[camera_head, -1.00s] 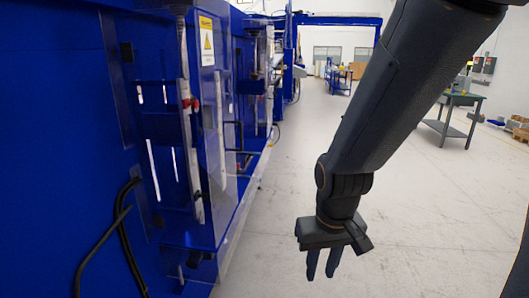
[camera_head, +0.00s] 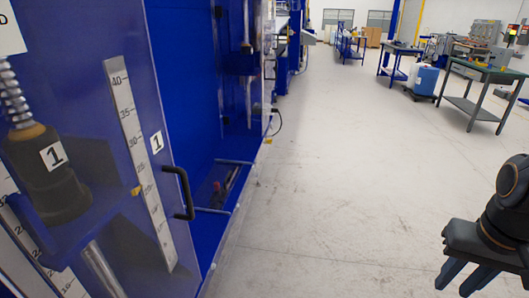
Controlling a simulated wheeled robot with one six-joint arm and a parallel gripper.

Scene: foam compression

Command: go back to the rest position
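My gripper (camera_head: 462,280) shows at the lower right edge of the head view, pointing down over the bare floor. Its two fingers are spaced a little apart and nothing shows between them. The rest of my arm is mostly cut off by the right edge. The gripper is well to the right of the blue machine (camera_head: 192,90) and touches nothing.
The blue machine fills the left, with a clear door, a black handle (camera_head: 183,193), a ruler scale (camera_head: 140,160) and a black cylinder marked 1 (camera_head: 48,180). The pale floor (camera_head: 320,180) is free in the middle. A green-topped table (camera_head: 485,72) and a blue container (camera_head: 426,79) stand at the back right.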

